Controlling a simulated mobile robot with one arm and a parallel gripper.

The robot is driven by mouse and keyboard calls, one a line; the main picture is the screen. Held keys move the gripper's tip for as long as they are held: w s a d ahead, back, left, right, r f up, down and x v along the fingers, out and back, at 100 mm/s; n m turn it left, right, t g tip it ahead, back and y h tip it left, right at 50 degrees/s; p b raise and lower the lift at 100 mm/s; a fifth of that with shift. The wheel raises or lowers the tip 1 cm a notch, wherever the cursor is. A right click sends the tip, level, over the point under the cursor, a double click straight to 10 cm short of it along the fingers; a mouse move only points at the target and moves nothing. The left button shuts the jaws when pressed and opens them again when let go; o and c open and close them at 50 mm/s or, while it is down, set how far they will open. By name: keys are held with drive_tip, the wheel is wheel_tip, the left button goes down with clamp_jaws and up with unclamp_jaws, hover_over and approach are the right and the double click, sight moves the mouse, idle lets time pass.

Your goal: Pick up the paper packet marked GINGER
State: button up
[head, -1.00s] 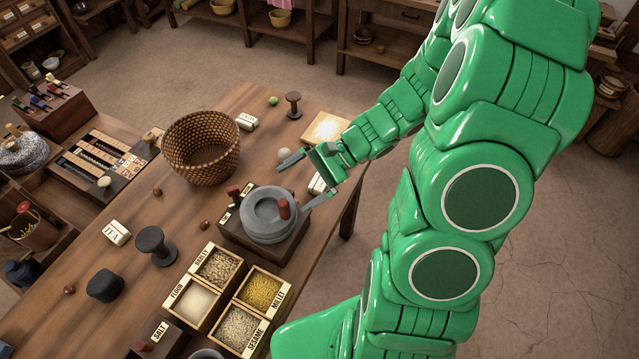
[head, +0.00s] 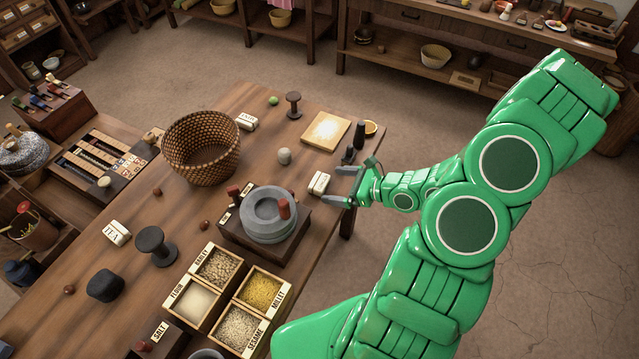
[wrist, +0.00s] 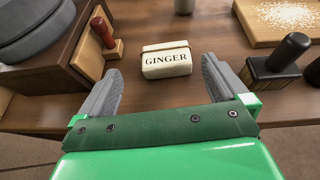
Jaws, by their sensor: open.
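The paper packet marked GINGER (wrist: 167,60) is a small cream block with black letters, lying on the wooden table in the wrist view. It also shows in the head view (head: 318,183) near the table's right edge. My gripper (wrist: 161,78) is open and empty. Its two grey fingers point toward the packet, which lies just beyond the fingertips and roughly centred between them. In the head view my gripper (head: 342,186) is at the table's right edge, beside the packet.
The grey quern (head: 268,214) on its wooden base stands left of the packet. A pale board (head: 326,131) lies behind.

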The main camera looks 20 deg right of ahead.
sight(319, 181)
drive_tip(key=shift+d+f+m, duration=0.15)
drive_tip(key=shift+f+m, duration=0.15)
drive_tip(key=shift+x, duration=1.25)
drive_tip(key=shift+w+a+f, duration=0.1)
drive_tip(key=shift+w+a, duration=0.45)
drive_tip(key=shift+w, duration=0.1)
drive_tip(key=shift+w+a+f, duration=0.15)
drive_tip(key=shift+w+a, duration=0.45)
drive_tip(key=shift+w, duration=0.1)
drive_tip(key=shift+x, duration=0.9)
drive_tip(key=shift+d, duration=0.1)
drive_tip(key=shift+c, duration=0.5)
drive_tip(key=c, duration=0.9)
drive_tip(key=shift+o, duration=0.2)
